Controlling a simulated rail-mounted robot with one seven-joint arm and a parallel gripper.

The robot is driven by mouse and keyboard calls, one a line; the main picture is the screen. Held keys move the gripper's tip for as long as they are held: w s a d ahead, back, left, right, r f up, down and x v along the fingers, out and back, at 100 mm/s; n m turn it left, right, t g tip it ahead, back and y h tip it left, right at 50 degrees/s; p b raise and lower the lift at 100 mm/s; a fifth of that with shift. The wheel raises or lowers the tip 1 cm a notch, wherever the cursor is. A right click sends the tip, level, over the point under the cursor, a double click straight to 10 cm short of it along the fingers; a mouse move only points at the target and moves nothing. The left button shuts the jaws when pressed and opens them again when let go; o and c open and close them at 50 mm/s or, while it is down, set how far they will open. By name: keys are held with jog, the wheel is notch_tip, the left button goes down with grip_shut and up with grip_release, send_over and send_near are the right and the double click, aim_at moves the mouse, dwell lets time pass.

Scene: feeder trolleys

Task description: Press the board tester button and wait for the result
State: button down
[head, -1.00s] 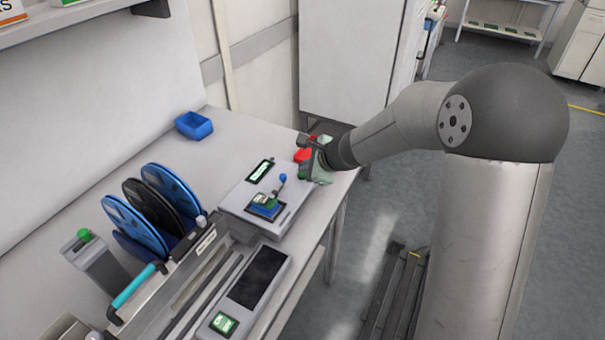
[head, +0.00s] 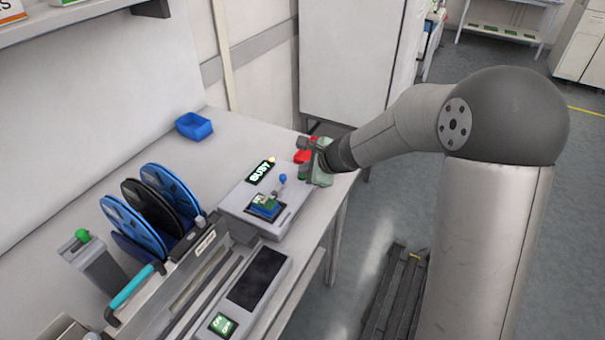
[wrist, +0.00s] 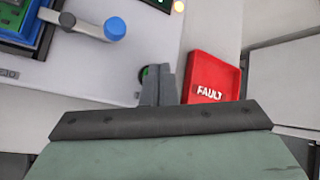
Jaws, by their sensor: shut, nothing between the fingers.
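The board tester (head: 245,212) is a light grey box on the bench. Its small display (head: 261,172) reads BUSY, and an amber lamp glows beside it, also at the top of the wrist view (wrist: 179,6). A board sits in the blue fixture (head: 265,206) under a blue-knobbed lever (wrist: 114,28). My gripper (wrist: 158,84) is shut and empty, its fingertips at the green button (wrist: 145,76) on the tester's edge. The fingers partly hide the button, and I cannot tell whether they touch it. In the head view my gripper (head: 305,172) is at the tester's right end.
A red tray marked FAULT (wrist: 212,79) stands just right of the fingers. A blue bin (head: 194,126) sits at the back of the bench. Reels (head: 150,215) and a long device with a teal handle (head: 132,286) stand to the left.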

jog(key=shift+r+p, duration=0.5)
jog(key=shift+r, duration=0.25)
jog(key=shift+r, duration=0.15)
notch_tip(320, 180, up, 5)
jog(key=p, duration=0.4)
dwell(4.0)
